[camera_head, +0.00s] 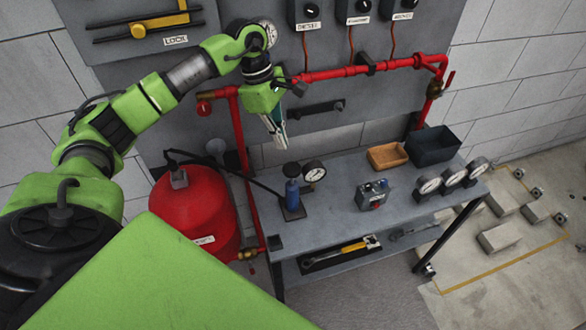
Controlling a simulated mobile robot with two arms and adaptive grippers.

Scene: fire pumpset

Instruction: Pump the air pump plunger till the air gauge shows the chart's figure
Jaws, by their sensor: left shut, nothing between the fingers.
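The air pump (292,193) is a small blue cylinder on a dark base near the left end of the grey bench. Its black plunger top (291,169) shows above the blue body. A round white gauge with a black rim (314,172) stands just right of the pump; its reading is too small to make out. My left gripper (281,146) points down above the pump, shut and empty, apart from the plunger in the picture. I cannot make out a chart. My right gripper is not in view.
The bench (345,200) also holds a small grey box (373,194), several gauges at the right, an orange tray (387,156) and a black bin (433,146). A red tank (195,210) stands left of it. Red pipes (340,73) run along the back panel.

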